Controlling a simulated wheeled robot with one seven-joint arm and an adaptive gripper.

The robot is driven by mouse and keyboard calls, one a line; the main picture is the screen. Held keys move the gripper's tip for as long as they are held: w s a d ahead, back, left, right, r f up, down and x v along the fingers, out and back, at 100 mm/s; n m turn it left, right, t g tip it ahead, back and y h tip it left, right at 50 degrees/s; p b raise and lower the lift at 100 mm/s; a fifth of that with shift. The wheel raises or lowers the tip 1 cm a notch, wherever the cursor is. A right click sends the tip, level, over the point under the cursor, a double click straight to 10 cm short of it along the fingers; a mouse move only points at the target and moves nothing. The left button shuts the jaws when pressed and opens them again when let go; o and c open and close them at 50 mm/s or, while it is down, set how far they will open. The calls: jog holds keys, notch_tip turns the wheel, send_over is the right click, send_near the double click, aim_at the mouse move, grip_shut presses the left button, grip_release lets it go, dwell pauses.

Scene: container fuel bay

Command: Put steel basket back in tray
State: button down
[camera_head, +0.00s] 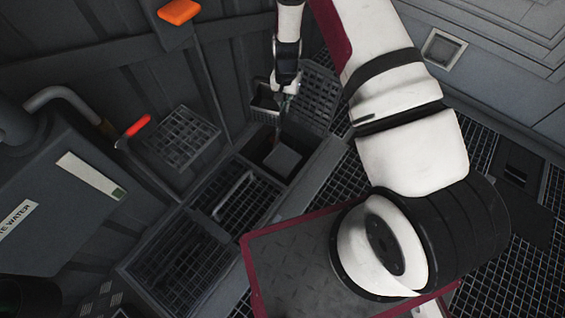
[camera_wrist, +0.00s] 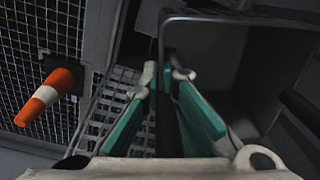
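My gripper (camera_head: 284,101) points down at the far end of the tray (camera_head: 312,181) in the head view. In the wrist view its teal-padded fingers (camera_wrist: 171,76) stand close together with a dark strip between them. I cannot tell whether they grip it. A small dark basket-like container (camera_head: 264,104) is beside the fingers. A mesh panel (camera_head: 320,94) is behind them. Mesh baskets sit in the tray's middle (camera_head: 238,196) and near (camera_head: 178,262) compartments; the middle one has a raised handle. Another mesh basket (camera_head: 181,138) is left of the tray. Which is the task's basket is unclear.
A grey waste-water tank (camera_head: 60,195) with a red-handled valve (camera_head: 137,125) is at left. In the wrist view, a grey bin-like wall (camera_wrist: 265,75) fills the right, and an orange-white object (camera_wrist: 48,97) is left.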

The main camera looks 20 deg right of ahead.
jog(key=s+d+f+m+b, duration=0.1)
jog(key=s+f+m, duration=0.1)
jog(key=f, duration=1)
jog(key=s+d+f+m+b, duration=0.1)
jog(key=s+f+m+b, duration=0.1)
jog(key=f, duration=0.9)
jog(key=b, duration=0.4)
send_over(292, 166)
jog(key=shift+s+f, duration=0.1)
jog(key=shift+f, duration=5.05)
jog(key=shift+f, duration=0.25)
jog(key=c, duration=1.8)
grip_release()
jog(key=shift+r, duration=0.1)
notch_tip(292, 166, up, 12)
jog(key=p, duration=0.5)
jog(key=shift+s+r, duration=0.15)
